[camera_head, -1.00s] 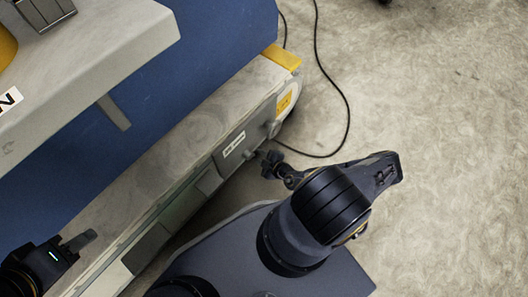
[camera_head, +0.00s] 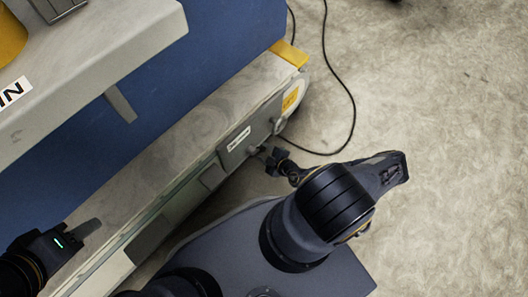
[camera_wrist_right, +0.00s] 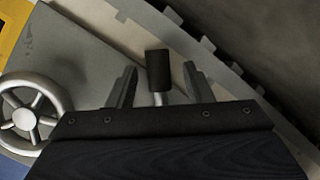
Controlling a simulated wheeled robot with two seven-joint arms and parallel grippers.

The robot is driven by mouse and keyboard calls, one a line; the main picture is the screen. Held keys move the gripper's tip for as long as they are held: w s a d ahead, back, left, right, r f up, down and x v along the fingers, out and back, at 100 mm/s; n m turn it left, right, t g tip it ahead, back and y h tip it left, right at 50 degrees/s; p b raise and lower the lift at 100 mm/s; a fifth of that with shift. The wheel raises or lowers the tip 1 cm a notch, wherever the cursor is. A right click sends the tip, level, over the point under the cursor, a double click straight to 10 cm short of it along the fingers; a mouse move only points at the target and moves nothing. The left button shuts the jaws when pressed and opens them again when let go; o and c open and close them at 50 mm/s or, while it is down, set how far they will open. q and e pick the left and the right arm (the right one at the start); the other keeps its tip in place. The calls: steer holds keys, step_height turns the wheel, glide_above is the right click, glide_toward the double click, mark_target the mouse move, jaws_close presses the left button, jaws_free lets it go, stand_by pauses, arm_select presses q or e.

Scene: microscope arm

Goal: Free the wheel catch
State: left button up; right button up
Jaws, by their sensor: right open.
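A small metal lever with a dark cylindrical grip (camera_wrist_right: 158,70), perhaps the wheel catch, stands out from the grey panel in the right wrist view. A spoked metal handwheel (camera_wrist_right: 24,118) is left of it. In the head view the handwheel (camera_head: 279,126) is on the side of the long base, near its yellow end. My right gripper (camera_wrist_right: 160,84) is open, one finger on each side of the grip, with gaps visible; I cannot tell the depth. In the head view my right gripper (camera_head: 272,158) is close beside the base. My left gripper (camera_head: 88,228) is over the base's lower-left part; its jaw opening is unclear.
The long grey base (camera_head: 185,140) runs diagonally below a blue wall (camera_head: 215,60). A pale overhanging slab (camera_head: 100,80) is at upper left. A black cable (camera_head: 350,105) lies on the floor, which is otherwise open at right.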

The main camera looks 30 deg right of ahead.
steer(key=p+v, duration=0.2)
steer(key=v, duration=0.5)
steer(key=shift+s, duration=0.15)
stand_by(0.3)
